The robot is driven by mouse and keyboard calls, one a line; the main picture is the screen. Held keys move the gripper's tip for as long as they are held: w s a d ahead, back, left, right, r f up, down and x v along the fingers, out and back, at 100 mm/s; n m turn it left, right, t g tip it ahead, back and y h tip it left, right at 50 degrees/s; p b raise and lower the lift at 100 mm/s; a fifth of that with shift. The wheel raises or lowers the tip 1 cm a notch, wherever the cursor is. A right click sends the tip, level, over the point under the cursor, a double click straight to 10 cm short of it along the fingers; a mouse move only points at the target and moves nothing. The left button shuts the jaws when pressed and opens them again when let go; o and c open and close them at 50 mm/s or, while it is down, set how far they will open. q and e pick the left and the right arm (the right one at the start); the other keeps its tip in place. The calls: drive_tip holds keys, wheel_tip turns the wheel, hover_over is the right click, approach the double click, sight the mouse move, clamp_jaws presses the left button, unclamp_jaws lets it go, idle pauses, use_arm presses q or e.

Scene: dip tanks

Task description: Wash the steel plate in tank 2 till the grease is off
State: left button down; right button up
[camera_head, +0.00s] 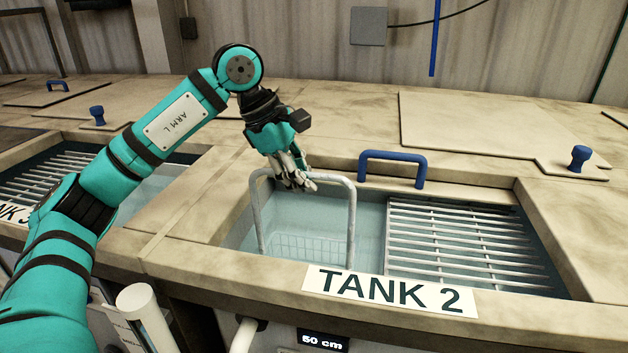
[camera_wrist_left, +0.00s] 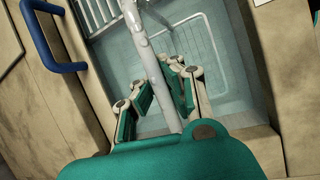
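Tank 2 (camera_head: 563,262) is open and holds clear bluish water. A wire basket (camera_head: 300,247) is under the water in its left part, with a tall pale handle (camera_head: 351,225) rising above the rim. My left gripper (camera_head: 296,182) is at the handle's top bar. I cannot make out the steel plate or any grease. My right gripper is not in view.
A slatted rack (camera_head: 455,235) fills tank 2's right part. A blue handle (camera_head: 393,155) stands on the deck behind it, and a lid with a blue knob (camera_head: 580,157) lies at back right. A display (camera_head: 322,341) below reads 50 cm. Another tank (camera_head: 60,165) is at left.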

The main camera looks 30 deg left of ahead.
use_arm(q)
drive_tip(key=shift+s+a, duration=0.1)
drive_tip(key=shift+a, duration=0.35)
drive_tip(key=shift+w+d+r, duration=0.1)
drive_tip(key=shift+w+d, duration=0.05)
drive_tip(key=shift+d, duration=0.4)
drive_tip(key=shift+w+d, duration=0.15)
drive_tip(key=shift+d, duration=0.4)
drive_tip(key=shift+p, duration=0.3)
wheel_tip(320, 180, up, 22)
drive_tip(key=p, duration=1.8)
drive_tip(key=shift+a, duration=0.1)
